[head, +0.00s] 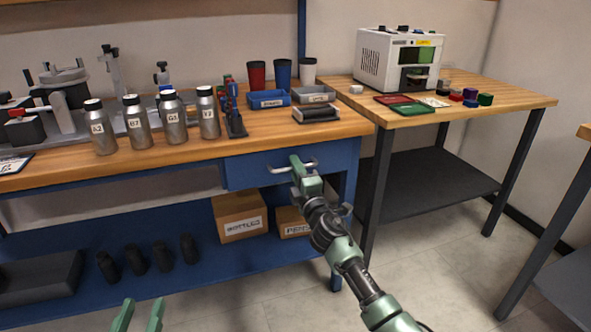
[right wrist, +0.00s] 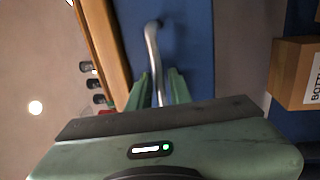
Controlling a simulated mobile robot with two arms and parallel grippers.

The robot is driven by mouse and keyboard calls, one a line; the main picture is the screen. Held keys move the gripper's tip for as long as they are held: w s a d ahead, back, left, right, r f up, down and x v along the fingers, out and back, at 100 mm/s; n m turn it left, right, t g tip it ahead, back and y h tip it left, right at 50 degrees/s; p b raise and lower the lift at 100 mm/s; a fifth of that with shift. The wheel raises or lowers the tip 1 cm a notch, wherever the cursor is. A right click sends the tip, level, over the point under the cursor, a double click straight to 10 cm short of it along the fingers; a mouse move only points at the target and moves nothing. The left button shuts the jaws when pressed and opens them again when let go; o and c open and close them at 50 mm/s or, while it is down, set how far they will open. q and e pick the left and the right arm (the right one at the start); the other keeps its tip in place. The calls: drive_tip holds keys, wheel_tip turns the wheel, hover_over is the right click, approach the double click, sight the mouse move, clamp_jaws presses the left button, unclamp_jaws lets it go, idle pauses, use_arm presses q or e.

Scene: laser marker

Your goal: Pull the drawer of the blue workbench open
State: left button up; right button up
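The blue workbench (head: 262,134) has a drawer (head: 243,174) under the right end of its wooden top. The drawer front looks flush with the bench. A silver bar handle (head: 277,169) is on its front; it also shows in the right wrist view (right wrist: 152,48). My right gripper (head: 301,166) is at the handle. In the right wrist view its two fingers (right wrist: 158,88) lie close on either side of the bar, shut on it; part of the bar is hidden between them. My left gripper (head: 138,312) is open and empty at the bottom of the head view.
Metal bottles (head: 139,122), a blue tray (head: 269,98) and cups (head: 256,76) stand on the bench. Boxes (head: 239,218) sit on the lower shelf. A second table (head: 466,92) with a white machine (head: 384,62) stands at the right. The floor before the drawer is clear.

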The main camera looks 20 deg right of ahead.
clamp_jaws()
idle(1.4)
